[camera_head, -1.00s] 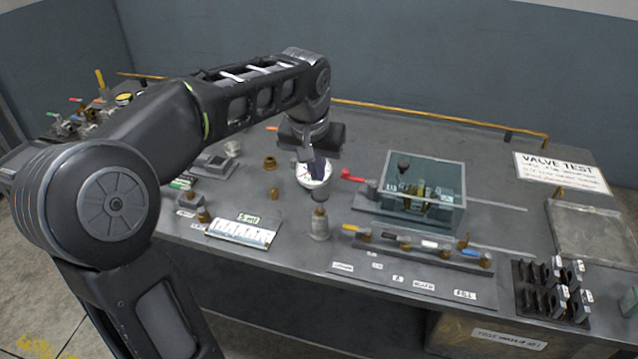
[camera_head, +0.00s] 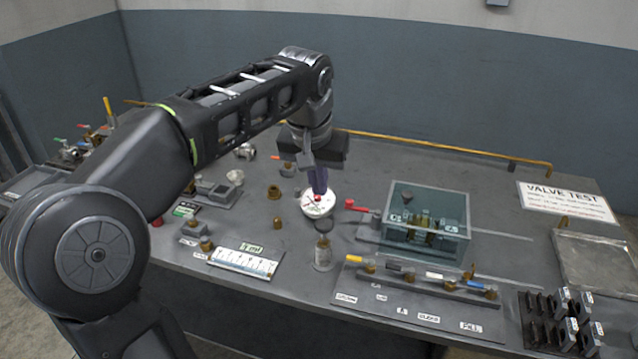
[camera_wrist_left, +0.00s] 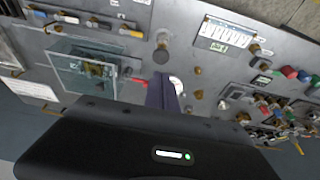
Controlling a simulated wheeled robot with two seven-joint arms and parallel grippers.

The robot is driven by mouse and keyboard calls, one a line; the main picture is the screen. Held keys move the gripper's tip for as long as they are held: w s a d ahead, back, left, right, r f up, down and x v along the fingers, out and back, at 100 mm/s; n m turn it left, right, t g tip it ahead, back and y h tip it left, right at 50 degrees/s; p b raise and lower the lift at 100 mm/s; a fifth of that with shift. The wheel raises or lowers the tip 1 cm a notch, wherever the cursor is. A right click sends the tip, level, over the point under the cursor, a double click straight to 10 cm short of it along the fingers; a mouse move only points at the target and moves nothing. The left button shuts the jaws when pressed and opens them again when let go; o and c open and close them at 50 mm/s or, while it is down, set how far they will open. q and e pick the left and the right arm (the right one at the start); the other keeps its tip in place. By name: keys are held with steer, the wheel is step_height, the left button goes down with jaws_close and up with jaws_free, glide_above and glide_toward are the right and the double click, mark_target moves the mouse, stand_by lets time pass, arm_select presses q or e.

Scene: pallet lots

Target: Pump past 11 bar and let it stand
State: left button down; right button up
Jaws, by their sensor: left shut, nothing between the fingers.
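A round white-faced gauge (camera_head: 318,208) stands near the middle of the bench; its reading is too small to make out. My left gripper (camera_head: 319,188) points down at the gauge with its dark purple fingers shut and empty. The fingers cover part of the dial, and I cannot tell whether they touch it. They also show in the left wrist view (camera_wrist_left: 163,94), beside the white dial (camera_wrist_left: 177,86). A red lever handle (camera_head: 355,205) sticks out left of a clear-walled box (camera_head: 430,215). My right gripper is not in view.
A row of valves with coloured handles (camera_head: 433,276) lies along the front, with labels below. A metal post (camera_head: 323,254) stands before the gauge. Black holders (camera_head: 560,318) and a shallow tray (camera_head: 597,257) are at right. A "VALVE TEST" sign (camera_head: 567,203) lies behind.

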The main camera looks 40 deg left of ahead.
arm_select(q)
step_height(320, 180, up, 3)
steer(key=shift+a+r+p, duration=0.1)
steer(key=shift+r+p, duration=0.05)
steer(key=shift+p, duration=0.5)
steer(key=p, duration=0.2)
glide_toward(324, 223)
steer(key=x, duration=0.5)
steer(key=shift+w+a, duration=0.2)
steer(key=shift+w, duration=0.05)
steer(key=shift+f, duration=0.75)
